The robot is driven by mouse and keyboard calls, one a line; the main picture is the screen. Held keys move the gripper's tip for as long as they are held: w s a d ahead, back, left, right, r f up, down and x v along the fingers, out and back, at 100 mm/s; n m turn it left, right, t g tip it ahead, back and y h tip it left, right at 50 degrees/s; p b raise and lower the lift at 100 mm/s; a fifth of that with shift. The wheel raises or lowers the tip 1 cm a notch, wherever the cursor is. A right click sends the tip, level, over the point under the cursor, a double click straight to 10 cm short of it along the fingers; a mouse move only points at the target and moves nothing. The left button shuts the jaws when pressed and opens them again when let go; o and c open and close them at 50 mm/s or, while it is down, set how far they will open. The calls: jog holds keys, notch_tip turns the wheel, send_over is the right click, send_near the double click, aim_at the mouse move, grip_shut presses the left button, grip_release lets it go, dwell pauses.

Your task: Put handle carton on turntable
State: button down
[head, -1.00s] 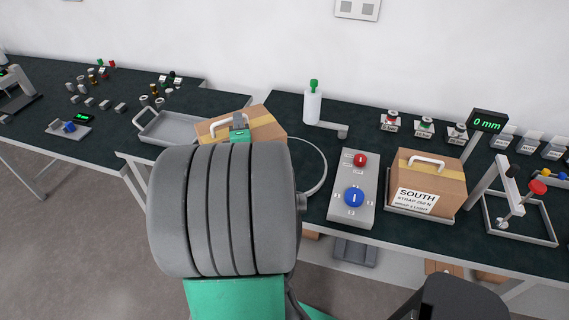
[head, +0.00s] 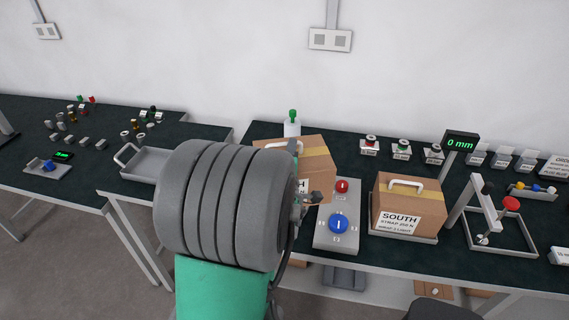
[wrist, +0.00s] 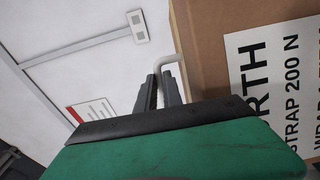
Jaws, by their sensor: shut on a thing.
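A brown handle carton (head: 318,160) with a tan tape band and a white label hangs beside my arm in the head view. In the wrist view the carton (wrist: 205,50) fills the right side, its label ending in "RTH" and "STRAP 200 N". My gripper (wrist: 160,82) is shut on its white handle (wrist: 168,62); my arm hides most of it in the head view. The turntable is not clearly visible; the carton and my arm cover the spot where a round rim showed earlier. I cannot tell whether the carton touches anything below.
A control box (head: 336,240) with red and blue buttons stands right of the carton. Beyond it a second carton, labelled SOUTH (head: 405,207), sits on a tray. A green-capped bottle (head: 292,128) is behind. An empty grey tray (head: 150,165) lies left.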

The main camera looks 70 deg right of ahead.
jog(key=shift+w+d+f+b, duration=0.65)
jog(key=shift+w+d+f, duration=0.25)
jog(key=shift+w+f, duration=1)
jog(key=shift+w+d+f+b, duration=0.65)
jog(key=shift+w+d+f, duration=0.3)
jog(key=shift+w+f, duration=0.95)
jog(key=shift+w+d+f+b, duration=0.65)
jog(key=shift+w+d+f, duration=0.25)
jog(key=shift+w+f, duration=1)
jog(key=shift+s, duration=0.1)
jog(key=shift+f, duration=0.2)
jog(key=c, duration=1.8)
grip_release()
jog(key=shift+s+a+f, duration=0.1)
jog(key=shift+f, duration=0.1)
jog(key=shift+c, duration=0.2)
jog(key=o, duration=0.3)
jog(key=shift+o, duration=0.2)
jog(key=shift+a+r, duration=0.1)
